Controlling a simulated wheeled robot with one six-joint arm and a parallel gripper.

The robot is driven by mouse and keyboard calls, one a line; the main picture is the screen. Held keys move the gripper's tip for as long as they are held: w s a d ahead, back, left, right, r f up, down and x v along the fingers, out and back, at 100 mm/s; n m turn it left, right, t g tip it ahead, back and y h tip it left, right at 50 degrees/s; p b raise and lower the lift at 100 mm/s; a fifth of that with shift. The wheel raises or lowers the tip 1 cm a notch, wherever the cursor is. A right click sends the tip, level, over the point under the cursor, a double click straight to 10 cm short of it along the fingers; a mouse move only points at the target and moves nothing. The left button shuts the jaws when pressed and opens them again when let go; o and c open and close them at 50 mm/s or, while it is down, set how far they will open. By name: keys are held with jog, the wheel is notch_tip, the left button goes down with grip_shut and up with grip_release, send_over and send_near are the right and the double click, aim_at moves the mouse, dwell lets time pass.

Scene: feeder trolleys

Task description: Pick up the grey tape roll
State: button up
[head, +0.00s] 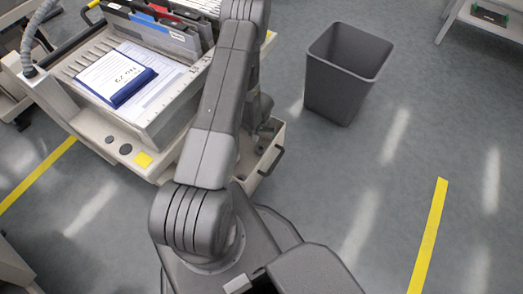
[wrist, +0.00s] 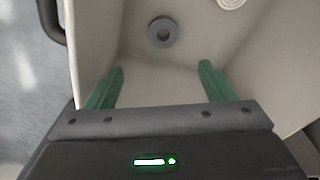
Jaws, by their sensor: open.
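The grey tape roll (wrist: 162,31) lies flat on the floor of a pale open drawer (wrist: 92,45), near the top middle of the wrist view. Its dark centre hole faces up. My gripper (wrist: 161,68) is open, its two green fingers spread wide with nothing between them. The roll is ahead of the fingertips, roughly centred between them, and apart from them. In the head view my arm covers much of the drawer (head: 264,168), and the roll does not show there.
A whitish round object (wrist: 231,3) lies at the wrist view's top edge. The drawer has a dark handle (head: 271,161). A trolley top with a blue clipboard (head: 133,87) is at left. A grey waste bin (head: 338,90) stands right of the arm. Floor at right is mostly clear.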

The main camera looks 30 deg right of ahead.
jog(key=b, duration=0.5)
send_over(261, 149)
notch_tip(261, 149, down, 8)
jog(key=shift+s+d+f, duration=0.15)
jog(key=shift+f, duration=0.05)
jog(key=f+b, duration=0.4)
jog(key=shift+a, duration=0.25)
jog(key=shift+w+f+b, duration=0.2)
jog(key=shift+f+b, duration=0.15)
jog(key=shift+f, duration=0.25)
jog(key=shift+r, duration=0.1)
jog(key=c, duration=1.1)
